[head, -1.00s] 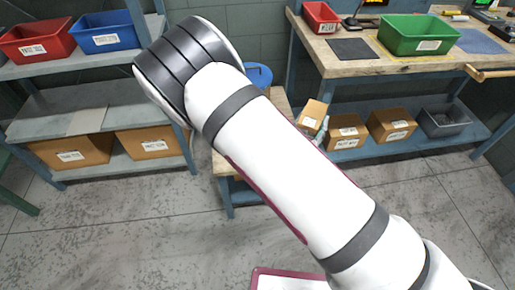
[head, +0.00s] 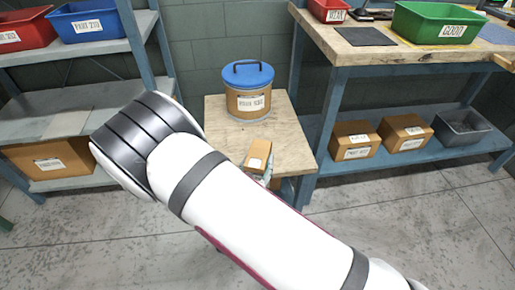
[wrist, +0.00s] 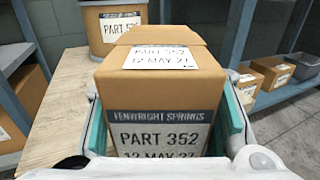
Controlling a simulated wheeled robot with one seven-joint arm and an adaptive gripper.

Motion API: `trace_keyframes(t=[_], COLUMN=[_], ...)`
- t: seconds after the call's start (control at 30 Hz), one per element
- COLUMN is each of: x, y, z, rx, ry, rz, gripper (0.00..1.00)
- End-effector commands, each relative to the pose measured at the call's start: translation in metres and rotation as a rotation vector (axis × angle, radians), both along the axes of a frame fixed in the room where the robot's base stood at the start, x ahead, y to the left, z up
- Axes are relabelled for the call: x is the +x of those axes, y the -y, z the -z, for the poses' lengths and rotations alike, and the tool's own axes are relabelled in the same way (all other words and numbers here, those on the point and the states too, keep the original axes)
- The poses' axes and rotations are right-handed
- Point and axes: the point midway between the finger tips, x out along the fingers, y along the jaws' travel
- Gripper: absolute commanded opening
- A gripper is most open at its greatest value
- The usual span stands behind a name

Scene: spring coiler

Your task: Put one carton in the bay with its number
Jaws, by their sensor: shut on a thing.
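My gripper (wrist: 165,125) is shut on a brown carton (wrist: 160,78), with a teal finger on each side of it. The carton's front label reads FENWRIGHT SPRINGS, PART 352, 12 MAY 27; a second label lies on its top. In the head view the held carton (head: 257,156) shows small, in front of the wooden table; my arm covers part of the gripper. Two more cartons, one (head: 354,140) beside the other (head: 404,133), stand on the right bench's lower shelf. Another carton (head: 50,163) is low on the left rack. Their labels are too small to read.
A blue-lidded drum (head: 247,92) stands on the small wooden table (head: 285,125) behind the held carton. A grey bin (head: 463,126) sits right of the shelf cartons. Red (head: 22,31) and blue (head: 88,20) bins fill the left rack's upper shelf. The floor at right is clear.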

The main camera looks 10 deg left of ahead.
Motion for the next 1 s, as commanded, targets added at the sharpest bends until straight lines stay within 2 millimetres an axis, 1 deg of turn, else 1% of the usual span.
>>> trace_keyframes(t=[0.4, 0.53, 0.63, 0.87, 0.93, 0.97, 1.0], x=[0.093, 0.118, 0.13, 0.143, 0.15, 0.153, 0.151], y=[-0.012, -0.016, -0.018, -0.02, -0.021, -0.021, -0.021], z=[0.008, 0.01, 0.011, 0.012, 0.012, 0.014, 0.024], rx=[0.004, 0.003, 0.001, 0.0, 0.0, 0.0, -0.002], ry=[0.008, 0.007, 0.006, 0.005, 0.007, 0.006, 0.004], rz=[0.004, 0.004, 0.002, 0.002, 0.003, 0.003, 0.002], gripper=[0.0, 0.0, 0.0, 0.0, 0.0, 0.0, 0.0])
